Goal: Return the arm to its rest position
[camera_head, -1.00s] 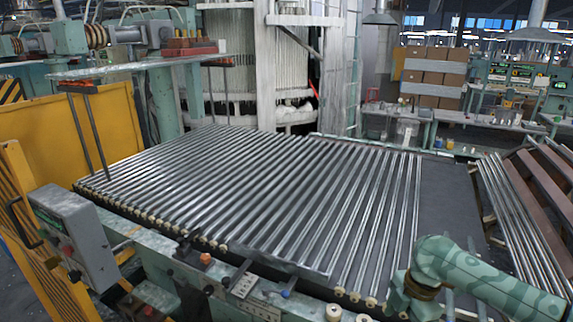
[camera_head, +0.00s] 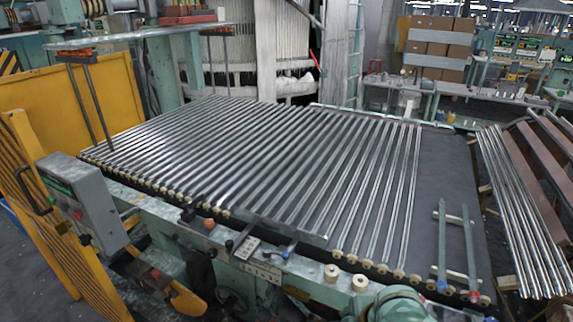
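My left arm and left gripper do not show.
A tube rack (camera_head: 520,220) stands at the right, a yellow panel (camera_head: 75,105) at the left.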

